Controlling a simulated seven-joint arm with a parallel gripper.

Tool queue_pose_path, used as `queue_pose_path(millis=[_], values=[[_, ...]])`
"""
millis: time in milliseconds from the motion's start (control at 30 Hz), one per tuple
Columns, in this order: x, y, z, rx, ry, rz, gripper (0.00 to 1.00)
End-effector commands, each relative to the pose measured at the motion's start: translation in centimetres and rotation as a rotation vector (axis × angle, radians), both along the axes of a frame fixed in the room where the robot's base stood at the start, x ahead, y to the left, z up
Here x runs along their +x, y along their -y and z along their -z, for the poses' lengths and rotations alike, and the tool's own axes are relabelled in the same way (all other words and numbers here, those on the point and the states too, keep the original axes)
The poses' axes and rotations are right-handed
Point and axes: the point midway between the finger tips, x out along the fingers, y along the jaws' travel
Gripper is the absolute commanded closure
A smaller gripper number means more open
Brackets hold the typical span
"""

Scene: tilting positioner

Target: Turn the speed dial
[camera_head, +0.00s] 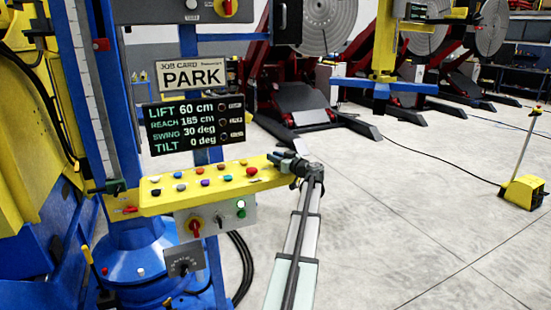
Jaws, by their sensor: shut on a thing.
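A sloping yellow control panel (150,206) carries several coloured buttons in two rows. My gripper (277,160) is at the panel's right end, with my arm reaching up to it from below. It is shut on a small part there, and the jaws hide what that part is.
A screen (195,124) above the panel reads lift 60 cm, reach 185 cm, swing 30 deg, tilt 0 deg. A card (191,74) reads PARK. A grey box (240,226) with a red-yellow switch and lit green button sits below. Open floor (420,230) lies right.

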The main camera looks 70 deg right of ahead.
Motion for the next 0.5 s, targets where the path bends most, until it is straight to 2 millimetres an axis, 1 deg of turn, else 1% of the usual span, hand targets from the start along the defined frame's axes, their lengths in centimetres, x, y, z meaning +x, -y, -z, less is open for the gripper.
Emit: queue_pose_path(millis=[33, 233, 500], values=[[-0.04, 0.3, -0.01, 0.0, 0.0, -0.028, 1.0], [-0.03, 0.14, 0.01, -0.001, 0.0, -0.12, 1.0], [0.0, -0.07, 0.02, -0.001, -0.001, -0.17, 1.0]])
